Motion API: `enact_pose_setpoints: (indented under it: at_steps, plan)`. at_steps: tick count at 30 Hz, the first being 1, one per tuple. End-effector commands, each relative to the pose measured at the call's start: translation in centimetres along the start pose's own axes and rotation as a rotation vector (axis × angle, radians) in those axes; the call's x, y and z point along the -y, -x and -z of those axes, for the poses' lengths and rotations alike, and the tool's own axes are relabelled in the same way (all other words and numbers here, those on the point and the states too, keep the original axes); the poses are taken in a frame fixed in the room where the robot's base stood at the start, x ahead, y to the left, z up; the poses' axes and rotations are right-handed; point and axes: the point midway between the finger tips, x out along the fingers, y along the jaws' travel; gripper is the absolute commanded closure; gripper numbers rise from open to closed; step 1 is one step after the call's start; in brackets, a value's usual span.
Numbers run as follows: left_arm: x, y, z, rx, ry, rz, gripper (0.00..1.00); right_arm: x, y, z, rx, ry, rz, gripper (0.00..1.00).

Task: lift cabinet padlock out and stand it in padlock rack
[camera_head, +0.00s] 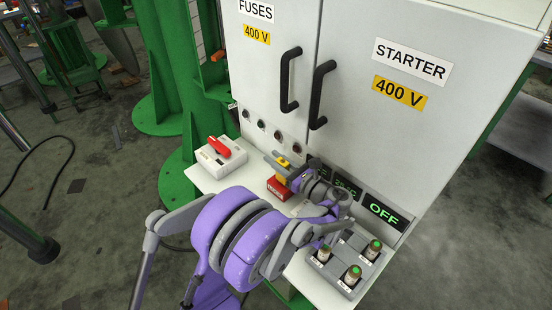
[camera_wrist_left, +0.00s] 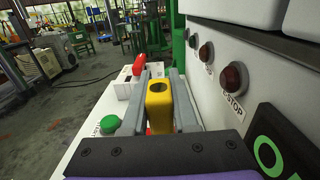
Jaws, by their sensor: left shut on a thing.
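My left gripper (camera_head: 284,164) reaches in over the white shelf in front of the cabinet. Its grey fingers are shut on a yellow piece, which I take to be the padlock (camera_head: 284,162). In the left wrist view the yellow padlock (camera_wrist_left: 159,100) stands between the fingers (camera_wrist_left: 160,95), with a dark oval opening in its top. A red block (camera_head: 278,188) with a pale label is directly below it; I cannot tell whether the two touch or which part is the rack. Fingers hide the padlock's sides. My right gripper is not in view.
A white box with a red rotary handle (camera_head: 220,147) stands left on the shelf. A grey block with green-capped cylinders (camera_head: 352,274) is at the right. The cabinet (camera_head: 340,120) with buttons and an OFF display (camera_head: 384,212) closes off the back.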

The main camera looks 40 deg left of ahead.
Motion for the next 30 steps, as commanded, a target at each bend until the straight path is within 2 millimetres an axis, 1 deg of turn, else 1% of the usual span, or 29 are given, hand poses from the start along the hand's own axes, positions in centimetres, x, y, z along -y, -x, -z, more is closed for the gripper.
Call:
enact_pose_setpoints:
  at_steps: [9, 10, 15, 23, 25, 28, 30]
  plan:
    - [0.0, 0.0, 0.9, 0.001, 0.000, 0.000, 1.00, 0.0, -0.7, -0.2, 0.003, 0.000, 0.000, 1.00]
    - [0.0, 0.0, 0.8, 0.000, 0.000, 0.000, 0.68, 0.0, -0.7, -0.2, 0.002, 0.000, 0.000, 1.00]
    - [0.0, 0.0, 0.7, 0.000, 0.000, 0.000, 0.38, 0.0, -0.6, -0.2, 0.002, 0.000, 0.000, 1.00]
    - [0.0, 0.0, 0.8, 0.000, 0.000, 0.000, 0.38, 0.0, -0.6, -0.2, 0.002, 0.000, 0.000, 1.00]
    - [0.0, 0.3, 0.8, -0.001, 0.000, 0.001, 0.38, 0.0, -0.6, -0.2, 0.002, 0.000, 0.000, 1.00]
    - [0.1, 1.4, 0.7, -0.001, 0.000, 0.003, 0.38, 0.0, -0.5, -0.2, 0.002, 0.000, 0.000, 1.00]
    - [0.1, 2.6, 0.7, -0.001, 0.000, 0.004, 0.38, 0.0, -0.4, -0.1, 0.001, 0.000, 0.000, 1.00]
